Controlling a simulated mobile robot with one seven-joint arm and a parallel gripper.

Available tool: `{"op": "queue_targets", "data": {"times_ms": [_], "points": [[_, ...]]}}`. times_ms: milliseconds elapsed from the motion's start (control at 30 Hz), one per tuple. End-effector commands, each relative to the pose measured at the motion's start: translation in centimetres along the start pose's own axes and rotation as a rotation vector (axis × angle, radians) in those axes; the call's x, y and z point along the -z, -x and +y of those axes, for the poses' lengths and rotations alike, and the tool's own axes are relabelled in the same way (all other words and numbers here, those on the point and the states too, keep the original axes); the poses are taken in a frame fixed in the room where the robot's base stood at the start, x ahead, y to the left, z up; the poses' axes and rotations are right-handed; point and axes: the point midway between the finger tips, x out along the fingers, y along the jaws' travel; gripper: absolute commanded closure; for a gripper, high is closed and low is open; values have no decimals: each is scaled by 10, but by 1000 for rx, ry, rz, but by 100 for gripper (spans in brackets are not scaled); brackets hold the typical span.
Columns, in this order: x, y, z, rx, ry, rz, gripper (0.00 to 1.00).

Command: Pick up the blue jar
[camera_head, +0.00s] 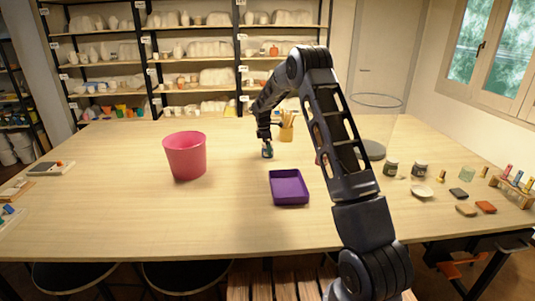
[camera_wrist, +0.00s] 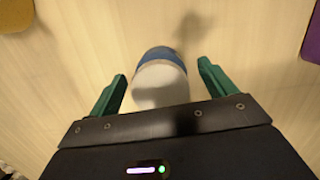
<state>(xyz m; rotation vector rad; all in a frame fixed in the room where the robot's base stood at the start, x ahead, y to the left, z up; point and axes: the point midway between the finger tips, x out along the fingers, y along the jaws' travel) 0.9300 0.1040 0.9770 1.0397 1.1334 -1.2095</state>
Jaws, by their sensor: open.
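The blue jar shows in the wrist view (camera_wrist: 160,80), with a pale lid or top facing the camera and a blue band on its side. It stands upright on the wooden table. My gripper (camera_wrist: 162,70) is open, with one green finger on each side of the jar and a gap on both sides. In the head view my gripper (camera_head: 267,143) points down over the jar (camera_head: 267,154), which is small and partly hidden by the fingers there.
A purple tray (camera_head: 290,187) lies in front of the jar, and a pink bucket (camera_head: 185,156) stands to the left. A yellow holder with tools (camera_head: 286,133) is close behind. Dark jars (camera_head: 391,168) and small blocks are at the right.

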Motion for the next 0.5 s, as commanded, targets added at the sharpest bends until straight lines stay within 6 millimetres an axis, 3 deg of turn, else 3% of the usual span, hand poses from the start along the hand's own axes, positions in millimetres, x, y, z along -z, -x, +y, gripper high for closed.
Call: {"op": "queue_targets", "data": {"times_ms": [100, 300, 500], "points": [[0, -10, 0, 0, 0, 0, 17], [0, -11, 0, -1, 0, 1, 17], [0, -11, 0, 0, 0, 0, 54]]}}
